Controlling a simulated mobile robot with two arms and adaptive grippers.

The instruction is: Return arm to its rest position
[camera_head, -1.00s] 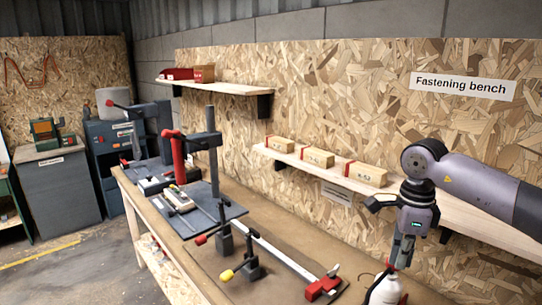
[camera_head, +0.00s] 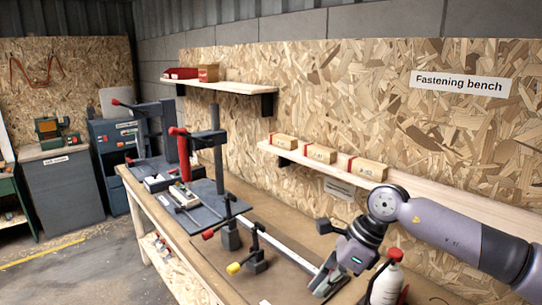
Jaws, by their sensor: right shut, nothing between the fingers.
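My right arm (camera_head: 440,225) comes in from the right edge over the bench. My right gripper (camera_head: 322,287) is shut with nothing in it. It is tilted, with its fingers pointing down and to the left, low over the front part of the bench. It covers the red-ended part of the long bar clamp (camera_head: 281,251). A white bottle with a red cap (camera_head: 386,283) stands just right of the gripper, in front of my forearm. My left gripper is not in view.
The wooden bench (camera_head: 205,262) carries a drill-press-like stand (camera_head: 218,160) and small clamps (camera_head: 249,252). A shelf with several boxes (camera_head: 322,153) runs along the wall behind my arm. Open floor (camera_head: 75,270) lies at left.

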